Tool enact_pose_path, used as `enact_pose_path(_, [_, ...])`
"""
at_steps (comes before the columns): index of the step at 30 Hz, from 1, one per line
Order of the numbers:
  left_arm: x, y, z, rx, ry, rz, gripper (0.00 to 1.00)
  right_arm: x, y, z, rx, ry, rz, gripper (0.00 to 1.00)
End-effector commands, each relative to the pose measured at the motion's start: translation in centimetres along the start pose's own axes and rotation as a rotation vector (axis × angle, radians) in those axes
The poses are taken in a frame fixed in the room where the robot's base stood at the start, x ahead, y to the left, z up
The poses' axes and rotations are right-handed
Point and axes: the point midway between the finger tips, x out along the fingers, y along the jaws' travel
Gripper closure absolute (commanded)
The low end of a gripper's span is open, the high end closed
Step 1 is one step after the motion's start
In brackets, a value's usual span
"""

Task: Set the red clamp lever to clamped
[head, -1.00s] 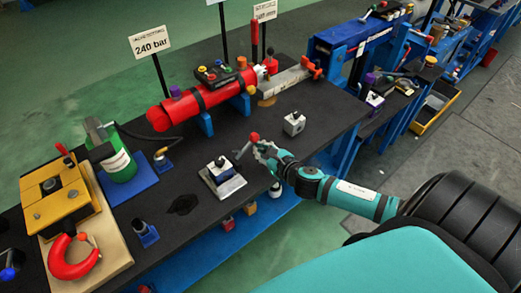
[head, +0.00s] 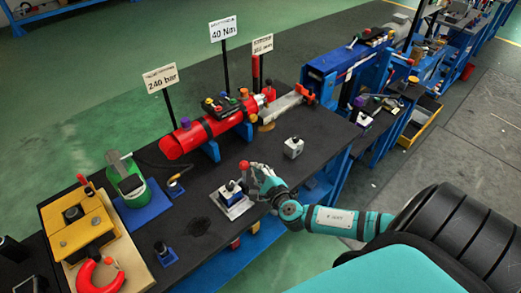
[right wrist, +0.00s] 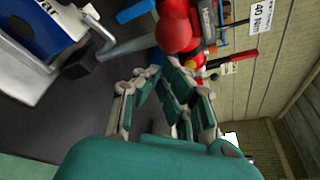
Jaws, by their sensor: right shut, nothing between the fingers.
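A lever with a red ball knob (head: 244,165) rises from a small blue-and-white block (head: 231,193) on a pale metal plate on the dark bench. It looks near upright in the head view. In the right wrist view the red knob (right wrist: 174,30) and its grey bar (right wrist: 124,49) show close beyond the fingers. My right gripper (head: 259,173) is shut and empty, just right of the knob; I cannot tell whether it touches it. Its fingers (right wrist: 160,82) fill the middle of the wrist view. My left gripper is not in view.
A grey cube (head: 293,147) stands right of the gripper. A red cylinder (head: 205,130) lies behind, with signs on posts. A yellow block (head: 77,220) with another red-tipped handle (head: 83,180) and a green container (head: 131,187) are at left.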

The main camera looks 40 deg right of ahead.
Motion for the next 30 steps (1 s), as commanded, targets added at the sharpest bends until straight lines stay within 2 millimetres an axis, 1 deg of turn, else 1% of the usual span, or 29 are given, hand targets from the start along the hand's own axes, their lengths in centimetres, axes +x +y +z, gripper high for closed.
enact_pose_path(1, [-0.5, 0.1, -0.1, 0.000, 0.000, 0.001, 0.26, -0.1, -0.2, 0.3, -0.025, 0.000, -0.009, 1.00])
enact_pose_path(3, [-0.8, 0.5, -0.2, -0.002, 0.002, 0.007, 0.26, -0.2, -0.1, 0.5, -0.055, 0.001, -0.019, 1.00])
enact_pose_path(7, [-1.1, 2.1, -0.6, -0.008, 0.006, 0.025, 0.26, -0.3, 0.0, 0.7, -0.096, 0.000, -0.033, 1.00])
enact_pose_path(10, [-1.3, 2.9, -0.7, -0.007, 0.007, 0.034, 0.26, -0.3, 0.1, 0.8, -0.116, 0.001, -0.041, 1.00])
enact_pose_path(13, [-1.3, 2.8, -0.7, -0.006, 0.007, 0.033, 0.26, -0.3, 0.1, 0.9, -0.128, 0.001, -0.045, 1.00])
enact_pose_path(21, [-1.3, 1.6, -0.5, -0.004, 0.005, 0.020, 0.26, -0.3, 0.2, 0.8, -0.133, 0.001, -0.046, 1.00])
enact_pose_path(30, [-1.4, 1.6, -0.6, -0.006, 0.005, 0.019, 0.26, -0.3, 0.0, 0.8, -0.133, 0.001, -0.045, 1.00])
